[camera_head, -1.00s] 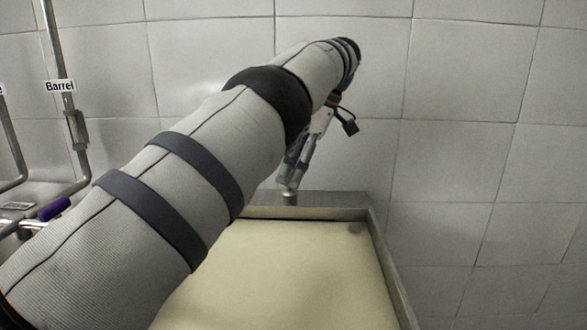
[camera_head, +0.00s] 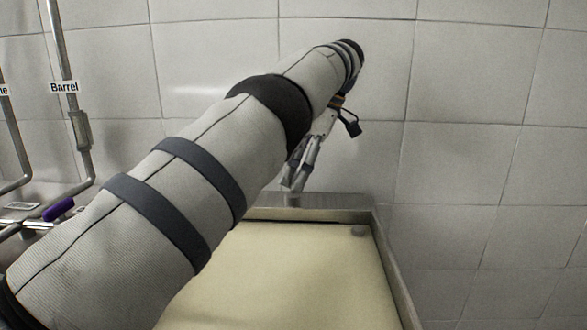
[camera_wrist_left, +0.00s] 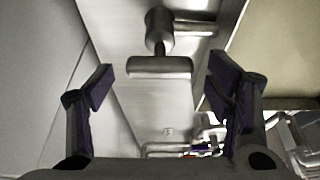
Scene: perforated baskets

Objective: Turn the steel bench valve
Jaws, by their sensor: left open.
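The steel bench valve (camera_wrist_left: 160,67) shows in the left wrist view as a round body with a short bar handle and a side spout. The bar lies crosswise between the two fingers of my left gripper (camera_wrist_left: 160,80). The fingers are open, with a visible gap on each side of the bar. In the head view my left gripper (camera_head: 296,178) points down at the back edge of the basin. Only a small steel stub of the valve (camera_head: 293,200) shows below the fingertips; my arm and gripper hide the rest. My right gripper is not in view.
A cream basin (camera_head: 290,290) with a raised rim lies below my left arm. At the left stand steel pipes (camera_head: 68,45), one labelled "Barrel", and a purple handle (camera_head: 58,210). A tiled wall (camera_head: 470,160) closes the back. The right side before it looks free.

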